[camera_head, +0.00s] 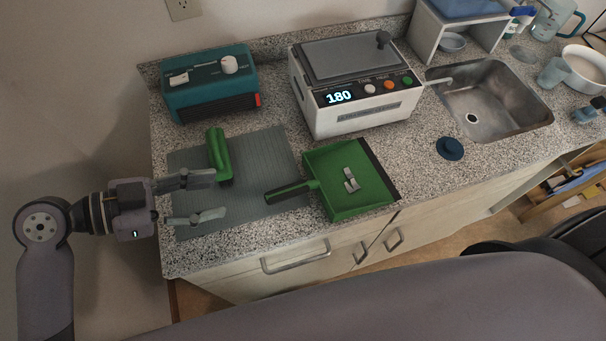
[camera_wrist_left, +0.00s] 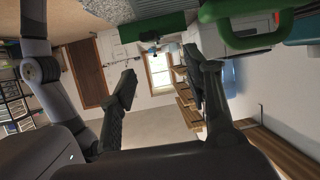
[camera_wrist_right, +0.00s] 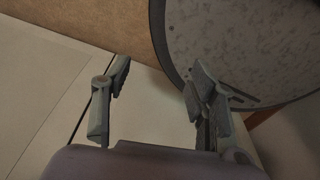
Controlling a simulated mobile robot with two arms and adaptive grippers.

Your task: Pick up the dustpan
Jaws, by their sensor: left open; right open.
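A green dustpan (camera_head: 345,196) lies on the counter in the head view, its dark-tipped handle (camera_head: 291,192) pointing left over the grey mat. Small metal pieces (camera_head: 350,180) lie in its pan. A green brush (camera_head: 218,152) lies on the mat to the left of the dustpan. My left gripper (camera_head: 222,196) is open and empty over the left part of the mat, beside the brush and left of the dustpan handle. In the left wrist view its open fingers (camera_wrist_left: 158,92) show with nothing between them. My right gripper (camera_wrist_right: 155,92) is open and empty in the right wrist view.
The grey ribbed mat (camera_head: 270,150) lies on the speckled counter (camera_head: 430,165). A teal device (camera_head: 210,85) and a white machine reading 180 (camera_head: 355,85) stand behind. A sink (camera_head: 490,100) and a dark blue round object (camera_head: 450,148) are to the right.

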